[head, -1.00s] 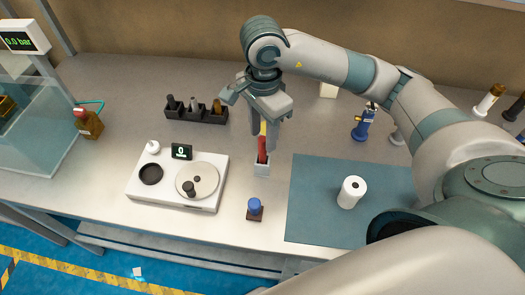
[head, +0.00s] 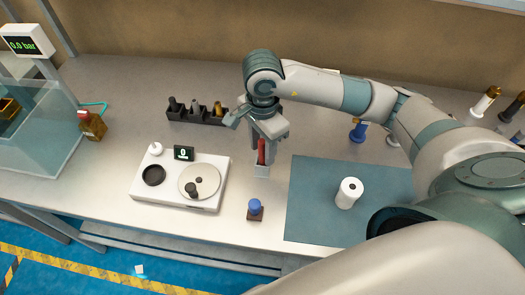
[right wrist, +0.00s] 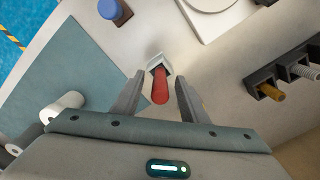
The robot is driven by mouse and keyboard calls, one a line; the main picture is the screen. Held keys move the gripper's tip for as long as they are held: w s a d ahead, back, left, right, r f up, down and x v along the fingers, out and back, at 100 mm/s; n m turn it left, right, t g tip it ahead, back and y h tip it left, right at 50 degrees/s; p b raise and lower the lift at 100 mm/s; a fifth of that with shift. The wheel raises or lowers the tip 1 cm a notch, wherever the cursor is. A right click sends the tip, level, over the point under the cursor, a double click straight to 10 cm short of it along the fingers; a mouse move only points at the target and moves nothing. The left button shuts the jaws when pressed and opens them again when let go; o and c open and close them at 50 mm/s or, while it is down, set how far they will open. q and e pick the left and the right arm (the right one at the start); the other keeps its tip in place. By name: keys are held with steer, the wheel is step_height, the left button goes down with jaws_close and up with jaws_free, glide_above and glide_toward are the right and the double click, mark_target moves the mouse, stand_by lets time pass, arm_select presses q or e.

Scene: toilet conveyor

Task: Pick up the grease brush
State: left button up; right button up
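The grease brush, seen as a red handle (head: 262,153), stands upright in a small white holder (head: 262,171) on the table; its lower end is hidden inside the holder. My right gripper (head: 264,142) is above and around the handle, pointing down. In the right wrist view, the red handle (right wrist: 160,88) lies between the two open fingers, with a gap on each side. The white holder (right wrist: 160,62) shows just beyond the fingertips. My left gripper is not in view.
A blue-capped bottle (head: 255,208) stands in front of the holder. A white device with a round plate (head: 180,205) is at left, and a black rack (head: 195,116) behind it. A blue-grey mat (head: 310,215) with a white roll (head: 348,192) lies at right.

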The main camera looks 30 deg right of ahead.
steer(key=shift+f, duration=0.6)
jaws_close()
steer(key=shift+r, duration=0.1)
steer(key=shift+r+b, duration=0.35)
steer(key=shift+r, duration=0.5)
steer(key=shift+r+b, duration=0.85)
steer(key=shift+r, duration=3.25)
steer(key=shift+w, duration=0.1)
